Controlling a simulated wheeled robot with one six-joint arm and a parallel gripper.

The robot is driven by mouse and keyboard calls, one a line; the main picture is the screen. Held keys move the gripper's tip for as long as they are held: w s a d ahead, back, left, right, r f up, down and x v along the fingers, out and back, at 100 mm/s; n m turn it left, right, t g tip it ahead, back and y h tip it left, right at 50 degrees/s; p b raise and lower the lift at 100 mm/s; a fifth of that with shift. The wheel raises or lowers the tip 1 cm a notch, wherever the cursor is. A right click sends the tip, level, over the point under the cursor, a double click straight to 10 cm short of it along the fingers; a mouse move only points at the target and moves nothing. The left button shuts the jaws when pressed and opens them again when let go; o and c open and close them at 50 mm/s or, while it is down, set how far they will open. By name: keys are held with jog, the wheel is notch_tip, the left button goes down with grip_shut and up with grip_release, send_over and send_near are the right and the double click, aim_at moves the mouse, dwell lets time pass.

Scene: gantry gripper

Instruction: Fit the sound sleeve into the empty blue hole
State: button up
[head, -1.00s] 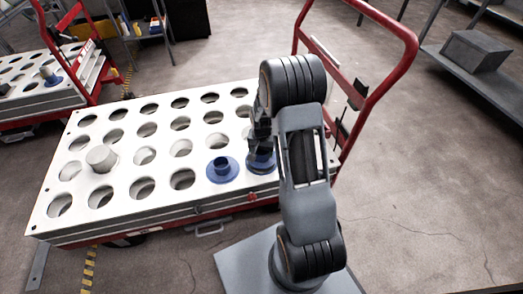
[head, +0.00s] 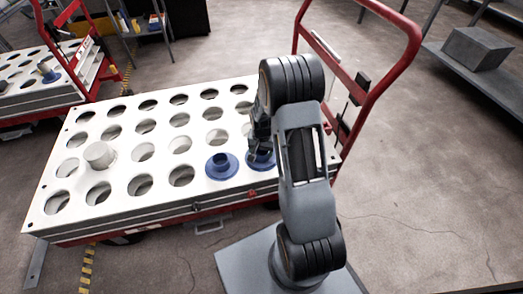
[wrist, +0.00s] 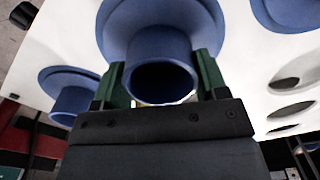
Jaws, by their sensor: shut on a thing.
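My gripper (head: 259,147) is low over the white plate's front right part. In the wrist view its green fingers (wrist: 160,75) are shut on a blue flanged sleeve (wrist: 152,48), one finger on each side of the tube. The tube's open end faces the camera and its wide flange is against or just above the plate; I cannot tell which. This sleeve (head: 262,162) is partly hidden by my gripper in the head view. A second blue flanged sleeve (head: 222,167) stands just left of it, also in the wrist view (wrist: 72,98). An empty blue hole is not clearly visible.
The white plate (head: 76,222) has rows of open holes and lies on a red cart with a tall handle (head: 408,75). A pale cylinder (head: 99,155) stands at its left. Another blue round part (wrist: 287,10) shows in the wrist view. A second cart (head: 40,105) is behind left.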

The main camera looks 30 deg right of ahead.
jog(key=shift+f, duration=0.15)
jog(key=o, duration=1.1)
notch_tip(320, 180, up, 14)
jog(key=p, duration=0.5)
jog(key=shift+f, duration=0.1)
jog(key=s+a+r+n+t+p, duration=0.1)
jog(key=s+a+r+n+p, duration=0.1)
jog(key=s+r+p, duration=0.3)
jog(key=s+a+r+n+t+p, duration=0.1)
jog(key=s+a+r+p, duration=0.3)
jog(key=r+p, duration=0.9)
jog(key=s+a+r+n+t+p, duration=0.1)
jog(key=s+a+r+n+p, duration=0.2)
jog(key=r, duration=2.1)
jog(key=s+n+p, duration=0.1)
jog(key=s+p, duration=0.3)
jog(key=p, duration=0.1)
jog(key=shift+a+t+p, duration=0.3)
jog(key=shift+a+p, duration=0.05)
jog(key=shift+p, duration=0.05)
